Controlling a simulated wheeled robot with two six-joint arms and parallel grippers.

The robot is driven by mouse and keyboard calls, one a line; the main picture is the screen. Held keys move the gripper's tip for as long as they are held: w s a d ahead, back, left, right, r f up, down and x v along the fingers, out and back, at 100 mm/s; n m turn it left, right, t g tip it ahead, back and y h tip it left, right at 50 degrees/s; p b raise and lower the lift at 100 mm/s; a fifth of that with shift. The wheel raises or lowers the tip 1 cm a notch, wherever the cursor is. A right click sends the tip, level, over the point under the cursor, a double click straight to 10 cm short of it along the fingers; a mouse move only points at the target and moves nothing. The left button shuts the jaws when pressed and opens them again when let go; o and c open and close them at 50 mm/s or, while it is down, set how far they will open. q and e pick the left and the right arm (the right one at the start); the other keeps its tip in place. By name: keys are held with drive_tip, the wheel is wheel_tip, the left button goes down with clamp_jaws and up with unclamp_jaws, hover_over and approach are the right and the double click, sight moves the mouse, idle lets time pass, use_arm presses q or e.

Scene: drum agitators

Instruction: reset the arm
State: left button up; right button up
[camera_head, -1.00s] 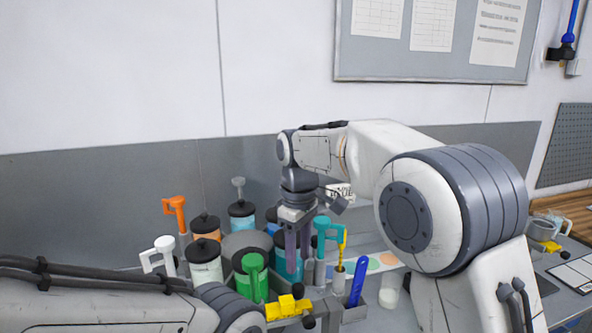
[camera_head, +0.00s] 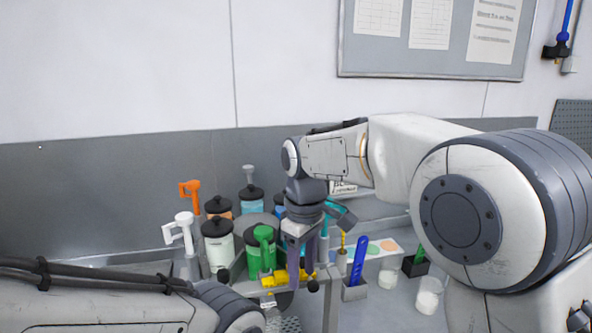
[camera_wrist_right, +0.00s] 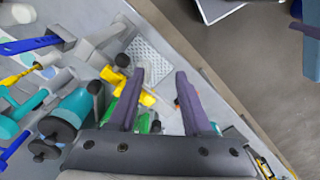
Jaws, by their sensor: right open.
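My right gripper (camera_head: 303,262) points down in front of the group of drums, with its purple-grey fingers apart. In the right wrist view the fingers (camera_wrist_right: 163,74) are open with grey surface between them, and nothing is gripped. A yellow valve-like piece (camera_head: 288,277) is close to the fingers; in the wrist view it (camera_wrist_right: 120,85) lies beside and partly behind the left finger. The teal-handled piece (camera_head: 325,215) is partly hidden behind my right wrist. My left arm crosses the bottom left; its gripper is out of view.
Drums with black lids, a white handle (camera_head: 181,232) and an orange handle (camera_head: 190,192) crowd the left. A blue stick (camera_head: 357,262) stands in a grey holder. White cups (camera_head: 430,293) stand to the right. The wall is behind.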

drive_tip(key=s+d+f+m+b, duration=0.1)
drive_tip(key=s+f+b, duration=0.3)
drive_tip(key=s+f, duration=0.4)
drive_tip(key=s+d+f+m+b, duration=0.2)
drive_tip(key=s+f+b, duration=0.3)
drive_tip(key=s+f, duration=0.4)
drive_tip(key=s, duration=0.7)
drive_tip(key=shift+s+d+f+y, duration=0.2)
drive_tip(key=shift+d+f+y, duration=0.05)
drive_tip(key=shift+d+y, duration=0.15)
drive_tip(key=shift+a, duration=0.15)
